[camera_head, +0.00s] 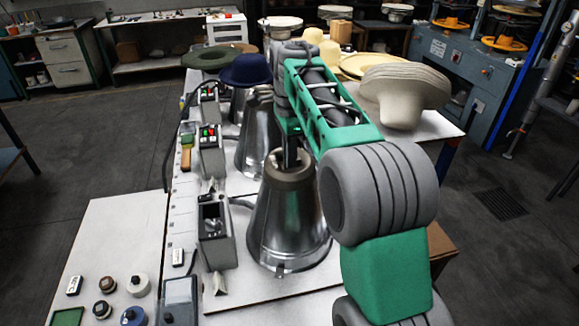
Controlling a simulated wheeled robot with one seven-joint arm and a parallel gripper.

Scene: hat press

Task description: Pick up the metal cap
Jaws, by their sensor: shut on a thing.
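The metal cap (285,177) is a dull brown-grey round piece at the narrow top of the front shiny steel cone (283,228). My gripper (291,156) reaches down from above, and its dark fingers are shut on the cap. The fingertips are small and partly hidden against the cap. I cannot tell whether the cap is apart from the cone. My green and grey arm comes in from the lower right and hides what lies behind it.
A second steel cone (254,140) stands behind, near a navy hat (245,69) and an olive hat (211,57). Control boxes (210,150) line the left side. Stacked cream hats (405,88) stand right. Knobs (137,285) sit on the front-left panel. Open floor lies left.

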